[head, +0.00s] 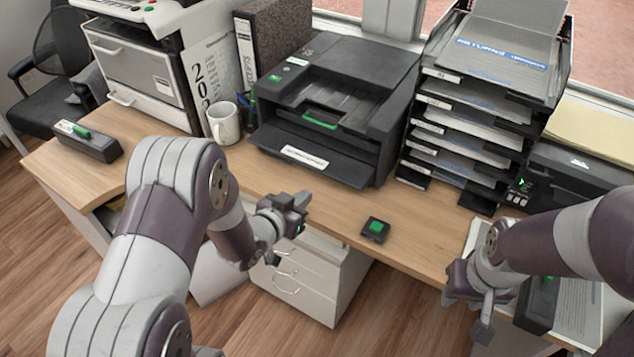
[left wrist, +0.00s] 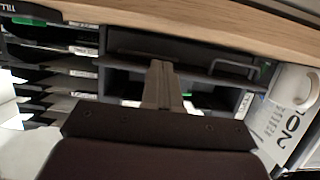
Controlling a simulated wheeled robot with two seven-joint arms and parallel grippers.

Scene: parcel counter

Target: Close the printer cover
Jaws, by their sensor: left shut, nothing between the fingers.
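The black printer (head: 345,90) stands at the back middle of the counter. Its front cover (head: 320,150), with a white label, sticks out forward like a lowered flap, and a green handle strip shows in the slot behind it. The printer front also shows in the left wrist view (left wrist: 190,50), tipped over and partly hidden by my gripper. My left gripper (head: 303,199) is shut and empty, in front of and below the cover, apart from it. Its closed fingers show in the left wrist view (left wrist: 162,84). My right gripper (head: 483,318) hangs at the front right; its finger gap cannot be made out.
A white mug (head: 223,123) stands left of the printer. A stack of black paper trays (head: 462,125) stands close on its right. A small black block with a green top (head: 375,229) lies near the front edge. A dark stapler-like object (head: 88,142) lies at the left.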

